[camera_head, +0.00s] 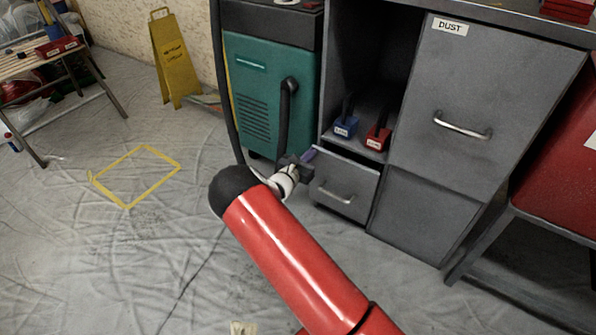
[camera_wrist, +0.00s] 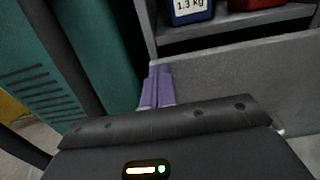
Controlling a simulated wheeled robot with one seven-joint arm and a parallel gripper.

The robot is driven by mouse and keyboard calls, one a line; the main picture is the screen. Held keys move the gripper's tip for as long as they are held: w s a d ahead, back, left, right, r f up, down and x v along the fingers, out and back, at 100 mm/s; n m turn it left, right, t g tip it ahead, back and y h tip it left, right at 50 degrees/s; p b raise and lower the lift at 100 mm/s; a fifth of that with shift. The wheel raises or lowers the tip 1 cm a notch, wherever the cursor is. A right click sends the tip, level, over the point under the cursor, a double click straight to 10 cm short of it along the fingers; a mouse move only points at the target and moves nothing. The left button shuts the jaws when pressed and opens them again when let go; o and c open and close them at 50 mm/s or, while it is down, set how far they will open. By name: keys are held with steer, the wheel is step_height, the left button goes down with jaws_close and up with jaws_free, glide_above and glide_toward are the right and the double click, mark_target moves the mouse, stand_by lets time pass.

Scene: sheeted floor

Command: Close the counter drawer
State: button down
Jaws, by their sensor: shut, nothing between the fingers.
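The counter drawer (camera_head: 342,186) is a grey front with a silver bar handle, low in the grey counter. It stands partly pulled out in the head view. Its grey front also shows in the wrist view (camera_wrist: 235,75). My gripper (camera_head: 306,158) is at the drawer's upper left corner, with its purple fingers (camera_wrist: 158,87) shut and empty. The fingertips are close to the left end of the drawer front; I cannot tell if they touch it. The handle is mostly hidden in the wrist view.
A blue weight (camera_head: 345,127) and a red weight (camera_head: 377,138) stand on the open shelf above the drawer. A green machine (camera_head: 262,90) with a black hose stands left of my gripper. A yellow floor sign (camera_head: 172,60) is farther left.

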mark_target(315, 147)
steer(key=x, duration=0.3)
steer(key=shift+w+d+r+b, duration=0.1)
steer(key=shift+w+r+b, duration=0.1)
steer(key=shift+b, duration=0.2)
steer(key=shift+d, duration=0.1)
